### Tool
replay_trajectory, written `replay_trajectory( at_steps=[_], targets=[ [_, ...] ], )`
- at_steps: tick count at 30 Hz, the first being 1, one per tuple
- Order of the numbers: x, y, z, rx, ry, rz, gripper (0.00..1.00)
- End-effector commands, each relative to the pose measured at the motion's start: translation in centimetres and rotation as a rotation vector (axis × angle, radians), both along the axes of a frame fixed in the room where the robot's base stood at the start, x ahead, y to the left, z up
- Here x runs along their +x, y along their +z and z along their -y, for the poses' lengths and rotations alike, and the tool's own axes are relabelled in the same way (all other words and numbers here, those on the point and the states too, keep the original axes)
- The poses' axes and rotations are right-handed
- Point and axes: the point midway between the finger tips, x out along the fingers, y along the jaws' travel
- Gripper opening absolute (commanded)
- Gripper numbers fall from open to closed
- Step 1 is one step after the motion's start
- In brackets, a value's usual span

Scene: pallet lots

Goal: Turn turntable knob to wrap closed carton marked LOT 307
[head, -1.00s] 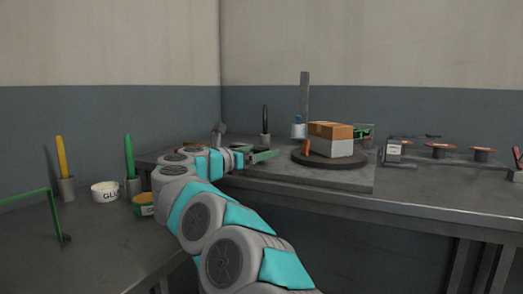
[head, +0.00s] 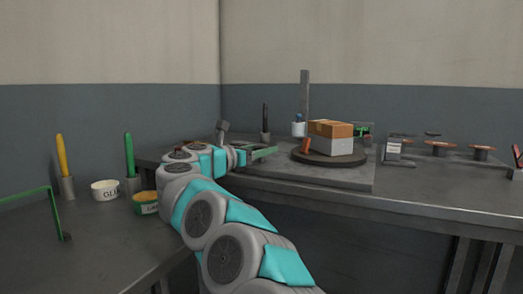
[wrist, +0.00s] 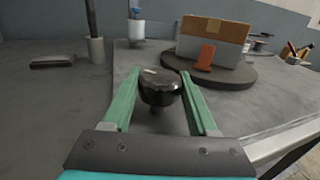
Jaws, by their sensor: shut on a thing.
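The carton (head: 331,130) sits on the round dark turntable (head: 349,161) in the head view, brown above and pale grey below. It also shows in the wrist view (wrist: 212,30), with an orange tab (wrist: 205,58) at its near side. Its lot marking is not readable. The black knob (wrist: 160,88) stands on the grey base plate in front of the turntable. My gripper (wrist: 160,76) has its green fingers on either side of the knob and is shut on it. In the head view my gripper (head: 263,153) hides the knob.
A grey post (head: 304,95) with a white roll (head: 298,129) stands behind the turntable. Dark spools (head: 439,149) sit at right. A glue tub (head: 105,190), a green-and-yellow tub (head: 146,202) and upright green (head: 129,157) and yellow (head: 62,155) sticks stand on the left bench.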

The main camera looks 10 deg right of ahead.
Motion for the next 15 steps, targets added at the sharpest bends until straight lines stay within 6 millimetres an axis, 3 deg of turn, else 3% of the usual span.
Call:
replay_trajectory(
  at_steps=[3,15],
  targets=[
    [0.0,0.01,-0.01,0.0,0.0,0.0,0.04],
    [-0.01,-0.66,0.14,0.003,0.114,-0.001,0.04]
  ],
)
